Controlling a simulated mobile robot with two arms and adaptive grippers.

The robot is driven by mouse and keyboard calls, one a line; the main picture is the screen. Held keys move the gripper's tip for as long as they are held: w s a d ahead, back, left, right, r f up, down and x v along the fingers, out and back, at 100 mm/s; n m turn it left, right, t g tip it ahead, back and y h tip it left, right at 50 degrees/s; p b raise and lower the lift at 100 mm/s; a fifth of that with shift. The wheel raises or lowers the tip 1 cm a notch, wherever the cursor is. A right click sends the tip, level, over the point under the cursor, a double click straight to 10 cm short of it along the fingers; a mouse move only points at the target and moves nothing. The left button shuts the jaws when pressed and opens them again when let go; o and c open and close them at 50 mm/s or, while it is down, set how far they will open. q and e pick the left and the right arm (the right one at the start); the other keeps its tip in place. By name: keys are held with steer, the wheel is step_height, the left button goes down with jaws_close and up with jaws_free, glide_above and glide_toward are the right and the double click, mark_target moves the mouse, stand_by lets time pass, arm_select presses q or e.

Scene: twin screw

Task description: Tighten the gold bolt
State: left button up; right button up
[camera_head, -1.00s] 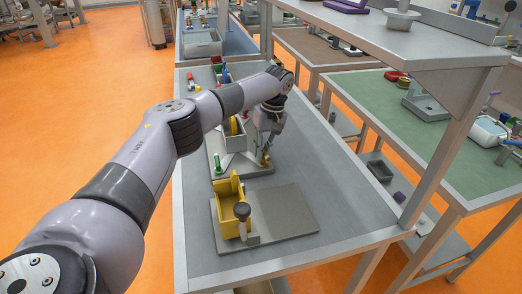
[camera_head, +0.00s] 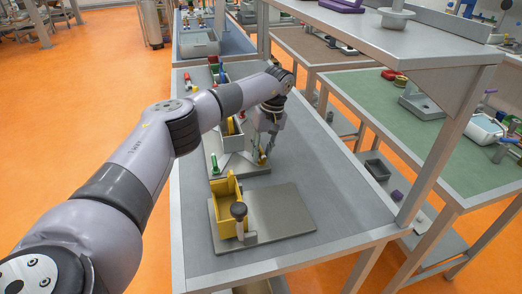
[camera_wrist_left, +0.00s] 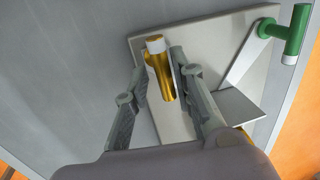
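The gold bolt (camera_wrist_left: 165,72), a short gold cylinder with a pale end, lies between the two fingers of my left gripper (camera_wrist_left: 160,70) in the left wrist view. The fingers stand to either side of it, with the right fingertip very close to it. A gap shows beside the left finger; firm contact is not visible. In the head view my left gripper (camera_head: 263,148) points down at the gold bolt (camera_head: 262,157), over a grey plate (camera_head: 250,170). My right gripper is not in view.
In front, a yellow holder (camera_head: 224,207) and a dark-knobbed post (camera_head: 239,212) stand on a grey board (camera_head: 285,212). The bench surface to the right (camera_head: 335,190) is clear.

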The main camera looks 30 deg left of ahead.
arm_select(q)
steer(key=shift+o, duration=0.8)
steer(key=shift+s+a, duration=0.1)
steer(key=shift+a, duration=0.1)
step_height(320, 180, up, 12)
steer(key=w+d, duration=0.1)
steer(key=shift+w+d+f, duration=0.15)
steer(key=shift+w+d, duration=0.05)
steer(key=shift+w, duration=0.2)
